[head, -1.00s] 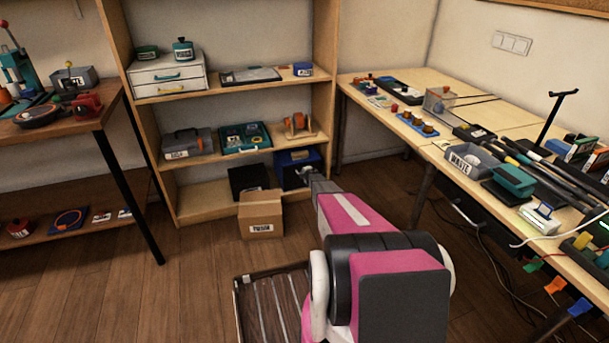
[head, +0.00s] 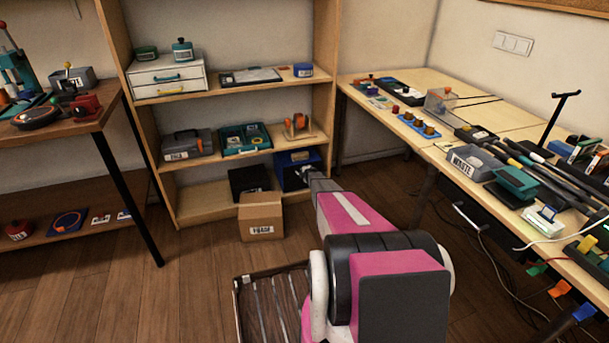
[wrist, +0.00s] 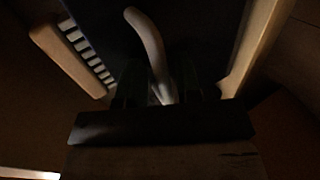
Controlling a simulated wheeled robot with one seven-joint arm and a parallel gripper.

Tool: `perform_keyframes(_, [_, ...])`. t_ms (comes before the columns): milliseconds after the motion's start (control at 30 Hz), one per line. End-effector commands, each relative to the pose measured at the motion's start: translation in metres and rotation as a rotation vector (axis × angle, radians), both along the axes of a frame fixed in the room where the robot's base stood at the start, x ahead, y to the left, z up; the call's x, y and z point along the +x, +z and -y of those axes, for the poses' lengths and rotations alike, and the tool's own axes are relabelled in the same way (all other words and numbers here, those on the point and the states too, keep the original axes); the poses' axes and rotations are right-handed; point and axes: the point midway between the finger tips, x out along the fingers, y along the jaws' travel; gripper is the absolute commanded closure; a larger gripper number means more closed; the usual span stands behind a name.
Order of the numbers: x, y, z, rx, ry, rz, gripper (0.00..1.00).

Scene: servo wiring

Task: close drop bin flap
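A blue box (head: 292,178), which looks like the drop bin, stands on the bottom shelf at its right end. A pale label shows on its upper part; its flap is too small to make out for certain. My gripper (head: 308,171) is low in front of the box's right side, partly hidden by my pink arm. In the dark wrist view, the two fingers of my gripper (wrist: 159,85) appear apart. A pale curved piece (wrist: 150,50) lies between and beyond them, before a dark panel. I cannot tell whether they touch it.
A cardboard box (head: 260,216) stands on the floor left of my arm, before a black bin (head: 247,180). Shelf uprights (head: 325,90) bound the space. Floor between is mostly clear.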

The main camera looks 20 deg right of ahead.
Motion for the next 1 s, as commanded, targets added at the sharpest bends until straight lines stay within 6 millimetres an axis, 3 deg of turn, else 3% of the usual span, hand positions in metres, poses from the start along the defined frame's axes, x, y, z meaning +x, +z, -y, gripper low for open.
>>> perform_keyframes(467, [-0.011, 0.004, 0.001, -0.001, -0.001, -0.001, 0.64])
perform_keyframes(1000, [-0.09, 0.047, 0.002, 0.0, 0.0, -0.001, 0.64])
